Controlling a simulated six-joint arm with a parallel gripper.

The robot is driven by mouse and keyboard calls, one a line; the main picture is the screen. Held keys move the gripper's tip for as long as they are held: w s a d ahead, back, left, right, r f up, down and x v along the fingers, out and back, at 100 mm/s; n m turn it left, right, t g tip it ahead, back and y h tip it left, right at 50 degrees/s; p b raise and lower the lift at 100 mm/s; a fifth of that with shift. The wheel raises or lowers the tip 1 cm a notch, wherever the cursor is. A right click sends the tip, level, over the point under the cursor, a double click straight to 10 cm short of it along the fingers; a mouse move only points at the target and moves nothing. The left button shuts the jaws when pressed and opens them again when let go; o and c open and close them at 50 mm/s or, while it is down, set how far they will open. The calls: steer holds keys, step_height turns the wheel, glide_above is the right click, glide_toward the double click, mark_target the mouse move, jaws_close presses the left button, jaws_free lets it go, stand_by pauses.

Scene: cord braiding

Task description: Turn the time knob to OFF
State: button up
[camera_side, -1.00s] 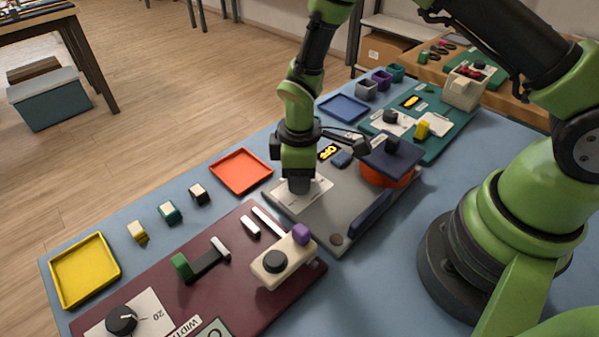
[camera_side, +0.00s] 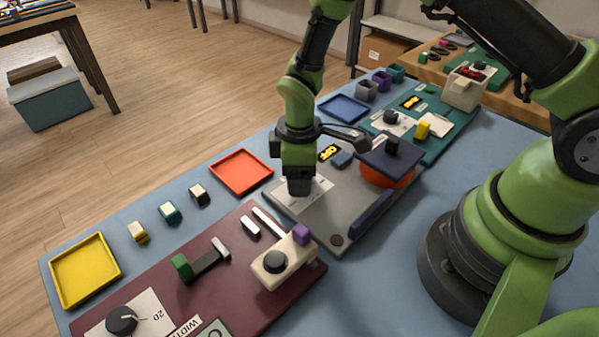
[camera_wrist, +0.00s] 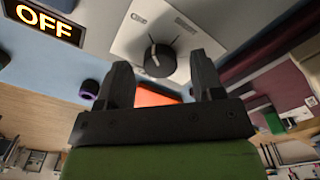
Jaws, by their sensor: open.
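The time knob (camera_wrist: 160,60) is a dark round knob with a pale pointer line, on a white dial plate (camera_wrist: 122,40) in the wrist view. A dark display (camera_wrist: 45,22) beside it shows OFF in lit yellow letters. The display also shows in the side view (camera_side: 330,152). My gripper (camera_wrist: 161,66) is open, with one finger at either side of the knob in the picture. Whether the fingers touch it cannot be told. In the side view my gripper (camera_side: 300,188) points down over the white plate (camera_side: 317,194) on the grey panel and hides the knob.
An orange round part under a dark blue plate (camera_side: 388,158) stands right of my gripper. A red tray (camera_side: 241,171) lies to the left. A maroon panel (camera_side: 235,220) with a cream block (camera_side: 284,262) is at the front, and a teal panel (camera_side: 447,145) is behind.

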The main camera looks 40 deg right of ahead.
step_height(320, 180, up, 9)
steer(key=shift+r, duration=0.2)
stand_by(0.3)
step_height(320, 180, up, 7)
stand_by(0.5)
steer(key=s+d+r+m+t+y, duration=0.1)
steer(key=s+d+r+m+t, duration=0.1)
steer(key=s+r+m, duration=0.4)
steer(key=s+d+r+m+t+y, duration=0.1)
steer(key=s+r+m+t, duration=0.4)
steer(key=s, duration=0.5)
steer(key=shift+s+d+r+m, duration=0.35)
steer(key=shift+d+r+m, duration=0.3)
steer(key=shift+d+m, duration=0.3)
